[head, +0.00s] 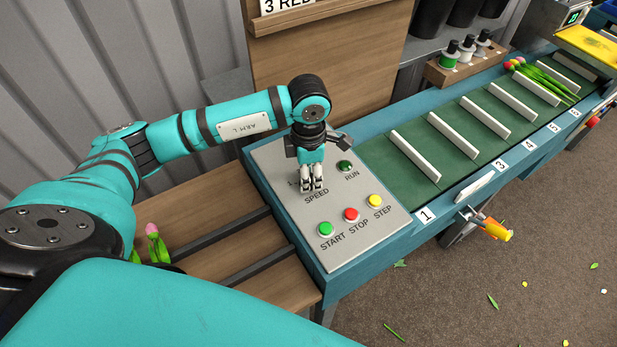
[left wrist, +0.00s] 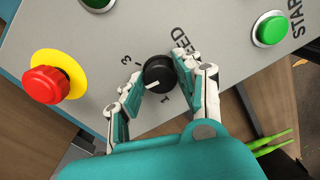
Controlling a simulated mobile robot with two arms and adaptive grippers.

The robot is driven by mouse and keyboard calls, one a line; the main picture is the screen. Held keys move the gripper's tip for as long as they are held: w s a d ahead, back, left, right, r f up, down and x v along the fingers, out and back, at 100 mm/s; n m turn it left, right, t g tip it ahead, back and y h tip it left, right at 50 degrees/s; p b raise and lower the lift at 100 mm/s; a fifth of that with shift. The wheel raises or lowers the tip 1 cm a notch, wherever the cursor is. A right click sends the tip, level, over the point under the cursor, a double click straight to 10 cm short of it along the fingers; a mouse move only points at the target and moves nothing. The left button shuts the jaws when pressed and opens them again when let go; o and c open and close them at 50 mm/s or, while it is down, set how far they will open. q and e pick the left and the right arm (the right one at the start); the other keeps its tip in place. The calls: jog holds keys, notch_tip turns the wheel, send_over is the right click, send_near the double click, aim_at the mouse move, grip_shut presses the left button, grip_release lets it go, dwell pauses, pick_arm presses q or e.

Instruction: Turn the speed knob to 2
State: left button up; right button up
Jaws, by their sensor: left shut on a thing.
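The black speed knob (left wrist: 158,73) is on the grey control panel (head: 283,160). In the left wrist view its white mark points down and left, between the printed 3 (left wrist: 126,60) and the printed 1 (left wrist: 164,99). No numeral 2 shows there; a finger may cover it. My left gripper (head: 313,188) points down at the panel above the SPEED label (head: 317,197). In the left wrist view its two fingers are shut on the knob, one on each side. In the head view the fingers hide the knob. My right gripper is not in view.
Green start (head: 326,229), red stop (head: 352,215) and yellow step (head: 375,201) buttons sit close by. A dark green RUN lamp (head: 345,167) is behind. A red mushroom button (left wrist: 42,85) stands out on a yellow disc. The slatted conveyor (head: 450,130) runs off right.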

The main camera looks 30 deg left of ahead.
pick_arm(q)
jog(key=shift+n+b, duration=0.3)
jog(key=shift+n, duration=0.6)
jog(key=shift+w+r, duration=0.1)
jog(key=o, duration=1.1)
jog(key=shift+o, duration=0.2)
notch_tip(320, 180, up, 12)
